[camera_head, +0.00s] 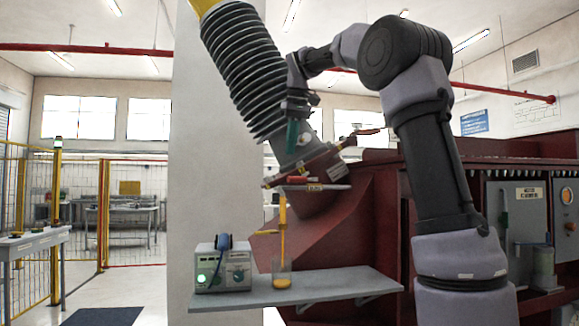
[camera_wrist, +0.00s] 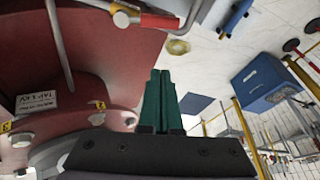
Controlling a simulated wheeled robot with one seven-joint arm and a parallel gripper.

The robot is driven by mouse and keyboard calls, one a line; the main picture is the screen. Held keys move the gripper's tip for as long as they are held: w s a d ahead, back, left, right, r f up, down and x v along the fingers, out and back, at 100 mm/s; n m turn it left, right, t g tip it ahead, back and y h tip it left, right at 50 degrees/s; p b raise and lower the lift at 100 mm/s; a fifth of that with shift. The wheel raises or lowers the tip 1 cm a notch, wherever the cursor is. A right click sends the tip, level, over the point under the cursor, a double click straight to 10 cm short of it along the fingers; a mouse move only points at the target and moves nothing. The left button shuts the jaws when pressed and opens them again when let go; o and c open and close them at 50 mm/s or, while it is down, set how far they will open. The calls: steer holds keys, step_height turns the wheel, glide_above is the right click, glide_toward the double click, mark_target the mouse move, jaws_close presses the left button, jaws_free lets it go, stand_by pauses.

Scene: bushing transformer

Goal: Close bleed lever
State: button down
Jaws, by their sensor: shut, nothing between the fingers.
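The bleed lever (camera_head: 298,179) has a red handle and sits at the lower end of the ribbed bushing (camera_head: 243,70), above the shelf. A red handle that looks like the lever (camera_wrist: 158,20) shows at the top of the wrist view, on metal fittings. A yellow stream (camera_head: 283,225) falls below the fittings into a clear beaker (camera_head: 282,276) holding yellow liquid. My gripper (camera_head: 292,136) has green fingers and is above the lever in the head view, beside the bushing. In the wrist view its fingers (camera_wrist: 160,78) are together and empty, apart from the red handle.
The grey shelf (camera_head: 340,287) carries the beaker and a small instrument box (camera_head: 222,270) with a blue part on top. The dark red transformer body (camera_head: 375,205) stands close on the right. A red flange (camera_wrist: 80,65) fills the left of the wrist view.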

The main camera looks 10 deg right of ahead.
mark_target(303, 179)
steer(key=d+x, duration=0.1)
steer(key=x, duration=0.9)
steer(key=shift+s+r, duration=0.3)
steer(key=shift+s, duration=0.7)
steer(key=shift+s+r, duration=0.25)
steer(key=shift+s, duration=0.7)
